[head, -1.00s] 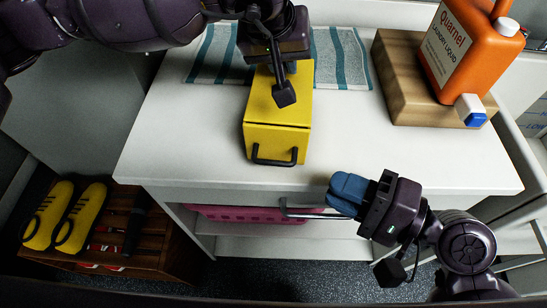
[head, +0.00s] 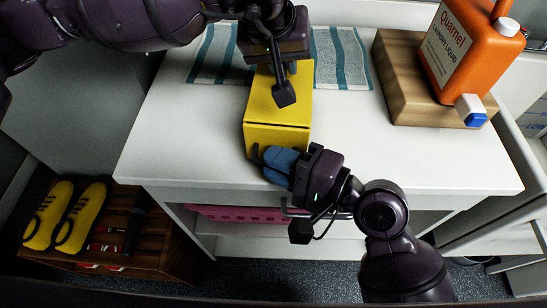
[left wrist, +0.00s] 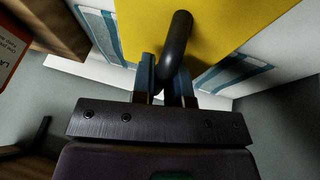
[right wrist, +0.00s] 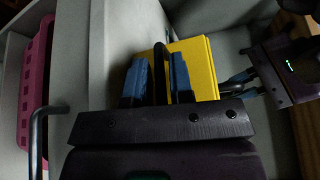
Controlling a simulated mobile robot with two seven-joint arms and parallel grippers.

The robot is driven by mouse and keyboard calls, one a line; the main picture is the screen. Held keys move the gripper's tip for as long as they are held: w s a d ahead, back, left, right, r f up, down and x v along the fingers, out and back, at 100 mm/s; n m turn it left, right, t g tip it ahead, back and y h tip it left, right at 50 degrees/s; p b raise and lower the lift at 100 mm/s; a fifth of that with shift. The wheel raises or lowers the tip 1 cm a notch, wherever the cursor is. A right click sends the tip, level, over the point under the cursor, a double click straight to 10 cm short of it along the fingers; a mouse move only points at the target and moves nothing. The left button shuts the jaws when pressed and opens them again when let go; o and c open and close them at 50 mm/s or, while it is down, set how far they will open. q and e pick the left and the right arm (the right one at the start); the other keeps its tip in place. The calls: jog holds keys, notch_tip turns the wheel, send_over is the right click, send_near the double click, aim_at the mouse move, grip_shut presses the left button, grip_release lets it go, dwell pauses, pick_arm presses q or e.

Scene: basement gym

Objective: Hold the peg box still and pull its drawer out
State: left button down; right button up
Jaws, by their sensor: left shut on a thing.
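The yellow peg box (head: 280,105) stands on the white table top, its drawer front facing the front edge. Its dark drawer handle (right wrist: 160,70) shows in the right wrist view. My right gripper (head: 274,164) is at that handle; in the right wrist view its blue fingers are apart, one on each side of the handle bar.
An orange detergent bottle (head: 468,50) stands on a wooden block (head: 400,75) at the right. A striped towel (head: 340,60) lies behind the box. The white table (head: 185,130) is clear left of the box. A metal bar handle is below the front edge.

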jog(key=shift+w+a, duration=0.2)
jog(key=shift+a, duration=0.2)
grip_shut()
jog(key=s, duration=0.8)
jog(key=shift+s+a, duration=0.3)
jog(key=shift+s, duration=0.1)
jog(key=shift+f, duration=0.1)
jog(key=shift+o, duration=0.3)
grip_release()
